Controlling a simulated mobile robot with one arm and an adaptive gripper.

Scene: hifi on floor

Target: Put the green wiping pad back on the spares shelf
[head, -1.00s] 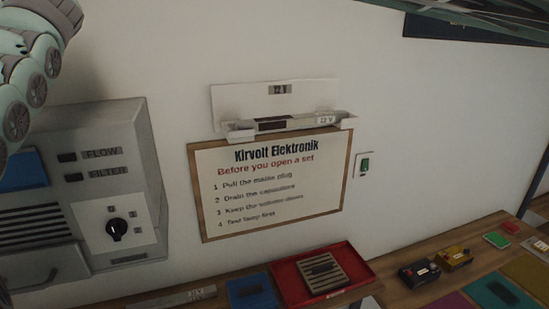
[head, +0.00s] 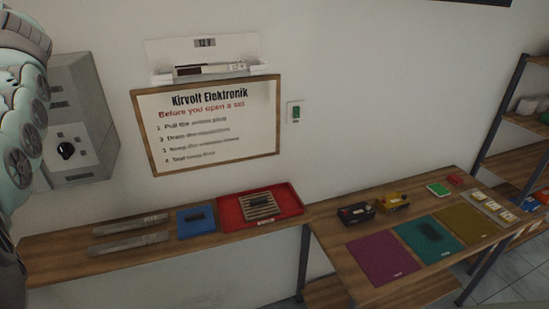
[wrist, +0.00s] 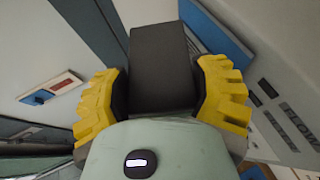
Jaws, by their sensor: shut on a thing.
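My gripper (wrist: 163,95) shows in the wrist view, its yellow fingers shut on a dark, nearly black block (wrist: 160,55). No green shows on the block's visible face. In the head view my arm is at the left edge and its gripper is out of the picture. A small green flat item (head: 438,188) lies at the back of the right bench; I cannot tell if it is the wiping pad. An open shelf rack (head: 490,140) stands at the far right, partly cut off, with several small things on it. I cannot read a spares label there.
The left bench (head: 60,262) holds a red tray (head: 290,202) and a blue tray (head: 183,230). The right bench (head: 335,262) holds purple (head: 380,260), teal (head: 445,250) and olive mats (head: 480,222). A grey box (head: 85,130) and a notice (head: 210,125) are on the wall.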

